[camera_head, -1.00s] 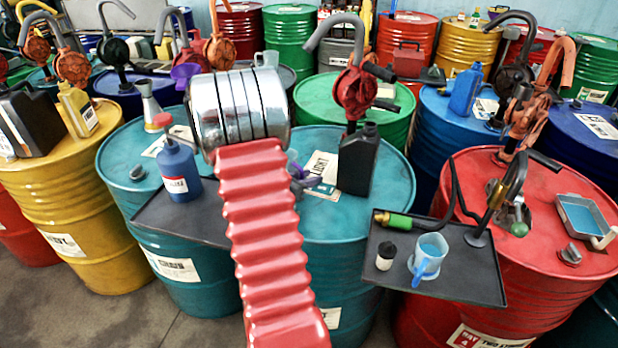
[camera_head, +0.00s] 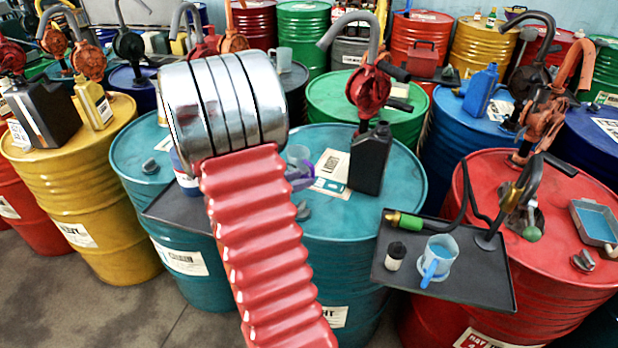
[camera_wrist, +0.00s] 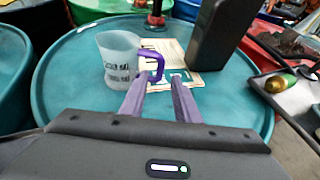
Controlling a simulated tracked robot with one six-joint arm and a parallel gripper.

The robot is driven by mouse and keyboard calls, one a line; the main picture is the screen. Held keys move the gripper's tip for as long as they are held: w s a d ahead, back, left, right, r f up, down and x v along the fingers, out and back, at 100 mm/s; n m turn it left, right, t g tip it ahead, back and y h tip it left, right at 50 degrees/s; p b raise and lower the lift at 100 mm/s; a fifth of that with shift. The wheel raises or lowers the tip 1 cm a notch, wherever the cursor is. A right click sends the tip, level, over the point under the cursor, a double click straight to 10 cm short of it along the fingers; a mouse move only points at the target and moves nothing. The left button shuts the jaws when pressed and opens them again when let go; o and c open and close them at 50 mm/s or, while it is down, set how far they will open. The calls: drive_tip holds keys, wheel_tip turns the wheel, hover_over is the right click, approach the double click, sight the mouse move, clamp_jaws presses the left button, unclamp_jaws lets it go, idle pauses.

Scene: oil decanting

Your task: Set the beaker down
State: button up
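The beaker (camera_wrist: 119,62) is translucent, with dark print and a purple handle (camera_wrist: 153,62). In the wrist view it stands upright on the teal drum top (camera_wrist: 75,75), and it looks empty. In the head view the beaker (camera_head: 298,154) shows just right of my arm, partly hidden. My gripper (camera_wrist: 160,80) has its two purple-grey fingers apart, with a gap visible between them. The fingertips are beside the handle, its lower end lying near or between them. I cannot tell whether either finger touches it.
A black can (camera_head: 370,160) and printed sheets (camera_head: 332,168) are on the same drum. At right, a dark tray (camera_head: 470,280) holds a blue-filled beaker (camera_head: 440,256) and a small bottle (camera_head: 395,258). A red hand pump (camera_head: 367,92) rises behind.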

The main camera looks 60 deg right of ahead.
drive_tip(key=shift+v, duration=1.05)
drive_tip(key=shift+a+r, duration=0.15)
drive_tip(key=a+r+m+t+y, duration=0.3)
drive_tip(key=a+r+m+y, duration=0.1)
drive_tip(key=a, duration=1.1)
drive_tip(key=a+r+m+t+y, duration=0.3)
drive_tip(key=a+m, duration=0.3)
drive_tip(key=a, duration=1)
drive_tip(key=a+r+m+t+y, duration=0.3)
drive_tip(key=a+r+m+y, duration=0.1)
drive_tip(key=a, duration=1.1)
drive_tip(key=shift+a+r+m+y, duration=0.15)
drive_tip(key=shift+r+m+y, duration=0.25)
drive_tip(key=shift+r+y, duration=0.45)
drive_tip(key=shift+f, duration=0.15)
